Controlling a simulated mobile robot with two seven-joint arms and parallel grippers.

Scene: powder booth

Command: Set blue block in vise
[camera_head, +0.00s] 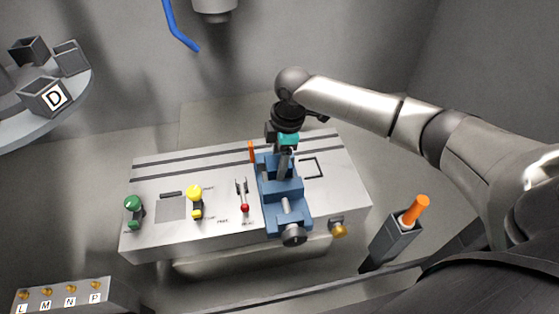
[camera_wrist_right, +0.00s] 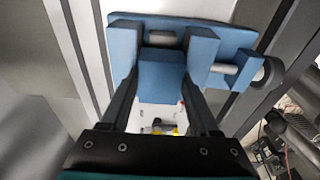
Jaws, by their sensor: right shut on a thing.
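The blue vise (camera_head: 287,217) stands on the grey bench, its round screw knob (camera_head: 293,236) toward the front edge. My right gripper (camera_head: 284,172) points down over the back part of the vise. In the right wrist view the gripper (camera_wrist_right: 162,82) is shut on the blue block (camera_wrist_right: 161,76), which sits between its two dark fingers. The block appears in line with the gap between the vise's two jaws (camera_wrist_right: 203,52); I cannot tell whether it touches the vise bed. In the head view the gripper largely hides the block. My left gripper is not in view.
The grey bench (camera_head: 345,198) carries a green knob (camera_head: 133,206), a yellow knob (camera_head: 195,194) and a red-tipped lever (camera_head: 244,207) left of the vise. An upright orange piece (camera_head: 251,151) stands close beside the vise. A grey holder (camera_head: 391,243) with an orange handle (camera_head: 416,209) stands at right.

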